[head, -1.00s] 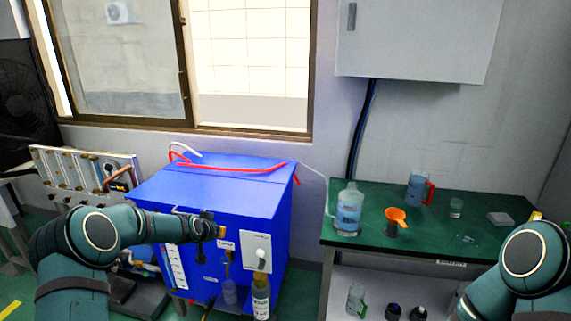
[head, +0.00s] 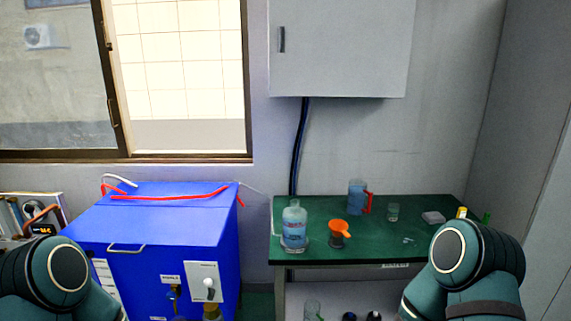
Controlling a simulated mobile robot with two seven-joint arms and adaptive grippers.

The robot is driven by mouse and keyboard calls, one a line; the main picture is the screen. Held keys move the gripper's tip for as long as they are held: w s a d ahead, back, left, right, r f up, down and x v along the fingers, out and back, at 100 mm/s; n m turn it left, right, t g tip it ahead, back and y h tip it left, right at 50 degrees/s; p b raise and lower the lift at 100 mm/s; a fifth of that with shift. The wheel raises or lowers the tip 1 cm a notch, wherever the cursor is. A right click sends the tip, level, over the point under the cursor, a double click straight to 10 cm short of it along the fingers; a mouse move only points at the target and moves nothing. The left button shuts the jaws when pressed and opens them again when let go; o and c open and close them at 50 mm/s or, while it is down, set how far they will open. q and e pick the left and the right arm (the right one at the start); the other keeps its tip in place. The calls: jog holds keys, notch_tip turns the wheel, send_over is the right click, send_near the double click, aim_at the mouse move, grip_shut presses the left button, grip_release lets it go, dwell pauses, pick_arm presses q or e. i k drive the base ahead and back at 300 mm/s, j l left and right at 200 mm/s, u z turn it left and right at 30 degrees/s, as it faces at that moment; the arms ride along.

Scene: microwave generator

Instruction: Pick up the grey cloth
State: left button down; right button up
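A small flat grey item (head: 433,217), which looks like the folded grey cloth, lies on the right part of the green table top (head: 376,250). It is above and left of my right arm's bend in the head view, with nothing on it. My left arm shows only as a teal joint at the lower left, and my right arm as a teal joint at the lower right. Neither gripper is in the picture, so I cannot see their fingers.
Left of the cloth stand a small glass (head: 393,212), a red-handled jug (head: 357,197), an orange funnel (head: 340,229) and a clear bottle (head: 294,227). A yellow-capped item (head: 461,212) stands to its right. A blue machine (head: 155,230) stands left of the table.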

aim_at(434, 217)
jog(key=l+z, duration=0.1)
jog(key=z, duration=0.65)
jog(key=i+l+z, duration=0.1)
jog(key=z, duration=0.3)
jog(key=u, duration=0.8)
jog(key=i+l+u, duration=0.1)
jog(key=u, duration=0.25)
jog(key=l+u, duration=0.4)
jog(key=i+l+u, duration=0.1)
jog(key=u, duration=0.25)
jog(key=l+u, duration=0.3)
jog(key=l, duration=0.2)
jog(key=l+u, duration=0.25)
jog(key=l, duration=0.75)
jog(key=k+l+u, duration=0.15)
jog(key=l, duration=0.8)
jog(key=k+l+u, duration=0.1)
jog(key=l, duration=0.4)
